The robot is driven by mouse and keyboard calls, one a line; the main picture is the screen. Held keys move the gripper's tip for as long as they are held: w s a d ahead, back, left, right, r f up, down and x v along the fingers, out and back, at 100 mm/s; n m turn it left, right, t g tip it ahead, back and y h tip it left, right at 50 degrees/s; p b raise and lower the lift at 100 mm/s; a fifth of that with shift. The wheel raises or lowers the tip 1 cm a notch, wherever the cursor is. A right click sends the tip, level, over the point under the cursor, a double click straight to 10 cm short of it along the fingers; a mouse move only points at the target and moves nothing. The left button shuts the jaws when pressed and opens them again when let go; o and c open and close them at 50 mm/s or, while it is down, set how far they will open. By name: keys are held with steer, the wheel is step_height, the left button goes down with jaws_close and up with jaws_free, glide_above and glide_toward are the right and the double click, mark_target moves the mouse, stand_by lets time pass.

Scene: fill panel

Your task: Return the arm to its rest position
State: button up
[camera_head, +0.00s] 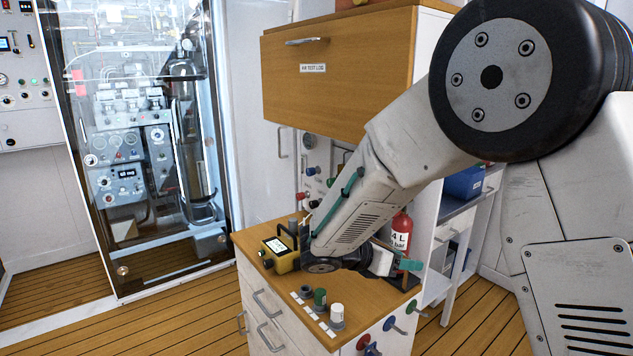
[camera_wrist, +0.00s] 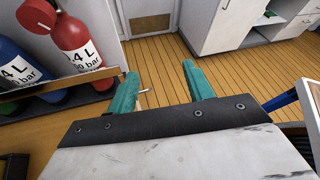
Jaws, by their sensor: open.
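My arm reaches down from the right in the head view, its lower link slanting over a wood-topped counter (camera_head: 262,232). My gripper (camera_head: 410,266) is at the counter's right side, close to a red cylinder (camera_head: 401,232), and is partly hidden by the wrist. In the wrist view, the two teal fingers of my gripper (camera_wrist: 160,80) stand apart with floor planks showing between them. No held object shows between them. The red cylinder (camera_wrist: 80,42) is left of the fingers in the wrist view, with a blue cylinder (camera_wrist: 18,58) beside it.
A yellow device (camera_head: 283,262) and small fittings, one green-capped (camera_head: 320,297) and one white-capped (camera_head: 337,312), stand on the counter near my wrist. Coloured valve knobs (camera_head: 389,323) project from its side. A wooden cabinet (camera_head: 340,75) hangs above. A glass-fronted panel (camera_head: 140,150) stands left.

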steer(key=s+d+r+m+g+y, duration=0.1)
steer(key=s+d+r+m+y, duration=0.1)
steer(key=s+m, duration=0.6)
steer(key=s+d+r+m+g+y, duration=0.1)
steer(key=s+r+m+y, duration=0.3)
steer(key=s, duration=1)
steer(key=s+d+r+m+g+y, duration=0.1)
steer(key=s+d+r+m+y, duration=0.2)
steer(key=s+m+y, duration=0.4)
steer(key=shift+s+d+r+m, duration=0.35)
steer(key=shift+s+d+m, duration=0.25)
steer(key=shift+s+m, duration=1.8)
steer(key=shift+w+m, duration=0.4)
steer(key=shift+w, duration=0.05)
